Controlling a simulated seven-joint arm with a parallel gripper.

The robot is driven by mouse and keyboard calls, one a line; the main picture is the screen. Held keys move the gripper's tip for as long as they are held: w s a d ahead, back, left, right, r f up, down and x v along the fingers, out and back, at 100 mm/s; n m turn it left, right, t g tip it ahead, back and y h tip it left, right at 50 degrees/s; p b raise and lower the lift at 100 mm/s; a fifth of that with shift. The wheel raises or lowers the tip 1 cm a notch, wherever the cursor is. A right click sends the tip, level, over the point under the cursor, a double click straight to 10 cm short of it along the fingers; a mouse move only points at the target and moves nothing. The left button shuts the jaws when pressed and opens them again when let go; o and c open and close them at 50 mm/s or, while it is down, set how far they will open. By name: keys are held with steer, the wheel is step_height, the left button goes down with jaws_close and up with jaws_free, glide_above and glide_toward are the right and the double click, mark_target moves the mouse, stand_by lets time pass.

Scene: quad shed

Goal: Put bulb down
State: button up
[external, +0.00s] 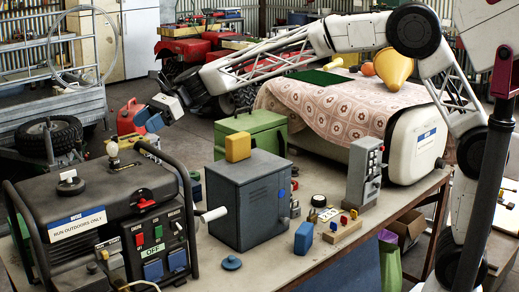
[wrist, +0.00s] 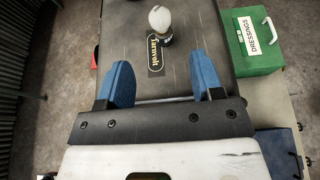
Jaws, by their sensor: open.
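A white bulb (external: 112,149) stands upright on the dark top of the generator (external: 95,196), near its back edge. My gripper (external: 153,122) is above and to the right of the bulb in the external view. In the wrist view my gripper (wrist: 163,78) has its two blue fingers wide apart with nothing between them. The bulb is beyond the fingertips, apart from them.
A green box (wrist: 248,50) marked "DRESSINGS" lies right of the generator in the wrist view. A grey-blue metal box (external: 248,205) with a yellow block (external: 238,147) on top stands beside the generator. The generator's tube frame (external: 196,225) rises at its side. A red can (external: 131,117) is behind.

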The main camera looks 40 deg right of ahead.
steer(key=shift+d, duration=0.1)
steer(key=s+d+f+n+t+h, duration=0.1)
steer(key=s+d+n+h, duration=0.15)
steer(key=s+d, duration=0.55)
steer(key=s+d+n+h, duration=0.2)
steer(key=s+d+n, duration=0.1)
steer(key=d, duration=0.8)
steer(key=s+d+f+n+t+h, duration=0.1)
steer(key=s+d+n+h, duration=0.15)
steer(key=s+d, duration=0.55)
steer(key=s+d+f+n+h, duration=0.3)
steer(key=s+d+f+n, duration=0.2)
steer(key=s+d, duration=0.6)
steer(key=s+d+f+n+h, duration=0.3)
steer(key=s+d+f+n, duration=0.1)
steer(key=s+d, duration=0.8)
steer(key=d+f, duration=0.1)
steer(key=d, duration=0.2)
steer(key=shift+s+f+n+t+h, duration=0.25)
steer(key=shift+f+n+t+h, duration=0.05)
steer(key=shift+f+n, duration=0.1)
